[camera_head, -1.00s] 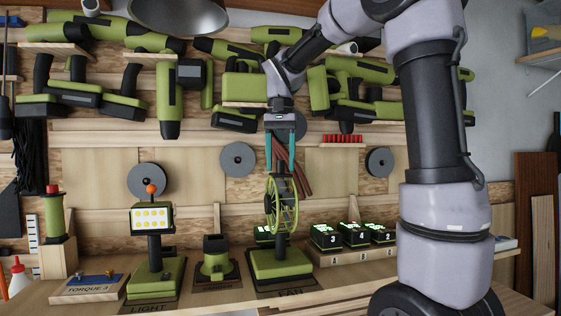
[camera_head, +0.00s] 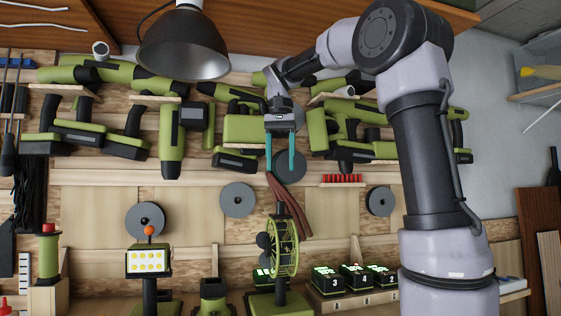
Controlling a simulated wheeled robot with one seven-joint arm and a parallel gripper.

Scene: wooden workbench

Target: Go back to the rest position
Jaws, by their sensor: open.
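My gripper (camera_head: 281,168) hangs fingers down near the middle of the head camera view, with its two teal fingers apart and nothing between them. It is above the green fan (camera_head: 284,248), and there is a clear gap between the fingertips and the fan's cage. The fan stands upright on its green base (camera_head: 267,303) on the workbench. My arm comes in from the right and bends over at the top.
A lit work light (camera_head: 148,262) stands left of the fan. Numbered batteries (camera_head: 355,275) stand at its right. Green power tools (camera_head: 172,140) line the wall behind. A grey lamp shade (camera_head: 184,45) hangs at the top left of my gripper.

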